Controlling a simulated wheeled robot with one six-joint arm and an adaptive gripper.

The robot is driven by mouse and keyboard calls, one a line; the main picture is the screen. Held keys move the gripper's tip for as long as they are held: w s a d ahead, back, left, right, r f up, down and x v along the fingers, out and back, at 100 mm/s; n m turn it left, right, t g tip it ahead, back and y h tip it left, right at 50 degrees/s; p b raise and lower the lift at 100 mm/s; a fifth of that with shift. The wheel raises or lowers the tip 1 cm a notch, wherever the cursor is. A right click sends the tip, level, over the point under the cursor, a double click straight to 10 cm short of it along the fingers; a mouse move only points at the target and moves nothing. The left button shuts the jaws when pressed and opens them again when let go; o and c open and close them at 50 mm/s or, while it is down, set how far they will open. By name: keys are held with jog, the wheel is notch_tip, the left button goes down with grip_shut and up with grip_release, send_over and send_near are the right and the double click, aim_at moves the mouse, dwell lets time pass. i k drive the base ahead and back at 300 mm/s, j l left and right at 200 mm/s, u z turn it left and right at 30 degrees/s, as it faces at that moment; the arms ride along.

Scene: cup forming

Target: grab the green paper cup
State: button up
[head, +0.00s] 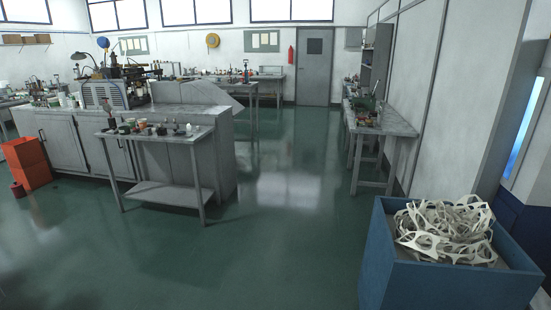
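I cannot make out a green paper cup for certain in the head view. A small greenish item (365,103) lies among clutter on the right-hand bench (390,122), too small to identify. Small light and greenish items (68,100) also stand on the left counter by a machine, and I cannot tell whether any is a paper cup. My gripper is not in view.
A blue bin (445,290) of pale cut scrap (445,232) stands close at the right. A small metal table (160,137) with small parts fronts the grey cabinets (60,145). Green floor (280,215) is open down the middle.

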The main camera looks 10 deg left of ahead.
aim_at(131, 122)
jog(key=i+u, duration=0.45)
jog(key=i, duration=0.35)
jog(key=i+l+u, duration=0.2)
jog(key=i+u, duration=0.2)
jog(key=i, duration=0.4)
jog(key=i+u, duration=0.35)
jog(key=i, duration=1.9)
